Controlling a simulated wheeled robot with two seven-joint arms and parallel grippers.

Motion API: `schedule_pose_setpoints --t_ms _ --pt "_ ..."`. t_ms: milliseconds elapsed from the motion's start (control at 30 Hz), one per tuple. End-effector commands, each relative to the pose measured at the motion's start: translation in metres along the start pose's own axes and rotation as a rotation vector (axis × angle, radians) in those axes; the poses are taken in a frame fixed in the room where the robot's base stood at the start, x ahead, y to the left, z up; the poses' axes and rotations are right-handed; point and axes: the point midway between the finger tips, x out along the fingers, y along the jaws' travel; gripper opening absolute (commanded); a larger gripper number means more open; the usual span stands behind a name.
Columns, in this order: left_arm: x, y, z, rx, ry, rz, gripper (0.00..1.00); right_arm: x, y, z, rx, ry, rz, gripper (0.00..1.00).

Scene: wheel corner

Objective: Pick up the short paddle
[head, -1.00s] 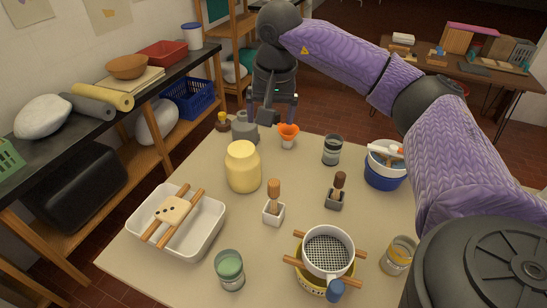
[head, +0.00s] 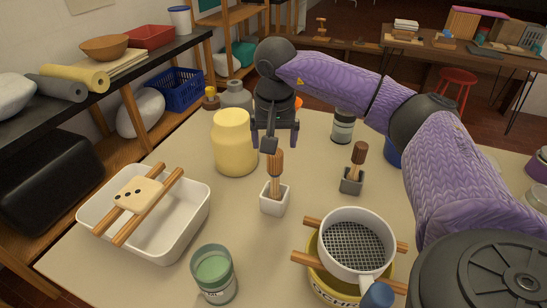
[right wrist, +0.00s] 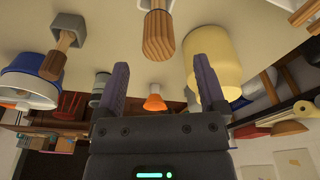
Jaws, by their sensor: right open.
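A lighter wooden paddle (head: 275,168) stands upright in a small white holder (head: 274,202) in the middle of the table. A darker brown paddle (head: 359,155) stands in a grey holder (head: 351,186) to its right; I cannot be sure which is the short one. My right gripper (head: 274,140) is open and empty, just behind the lighter paddle in the head view. In the right wrist view, the lighter paddle's handle (right wrist: 158,37) shows beyond the open fingers (right wrist: 160,88), apart from them. The darker paddle (right wrist: 53,65) is off to the left there. My left gripper is out of view.
A yellow jar (head: 233,145) stands close left of the gripper. A white tub (head: 190,225) with rods across it is front left, a green jar (head: 214,272) at front. A strainer (head: 352,243) rests over a yellow pot at front right.

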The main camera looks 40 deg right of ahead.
Motion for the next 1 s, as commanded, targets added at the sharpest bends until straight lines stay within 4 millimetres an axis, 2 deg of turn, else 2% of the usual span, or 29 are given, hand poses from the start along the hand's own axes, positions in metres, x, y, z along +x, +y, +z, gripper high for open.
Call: schedule_pose_setpoints --t_ms 300,400,600,667,1000 --pt "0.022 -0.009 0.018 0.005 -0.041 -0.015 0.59 0.06 0.002 -0.001 0.0 -0.002 0.002 0.9" --pt "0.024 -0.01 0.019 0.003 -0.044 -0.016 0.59 0.068 0.002 -0.001 0.0 -0.001 0.001 0.9" --pt "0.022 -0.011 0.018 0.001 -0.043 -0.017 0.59 0.068 0.002 -0.001 0.0 0.001 0.0 0.9" --pt "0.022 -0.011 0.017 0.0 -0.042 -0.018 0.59 0.067 0.002 -0.001 0.0 0.001 0.0 0.79" --pt "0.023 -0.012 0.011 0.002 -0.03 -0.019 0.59 0.067 0.002 -0.001 0.0 0.001 0.0 0.07"
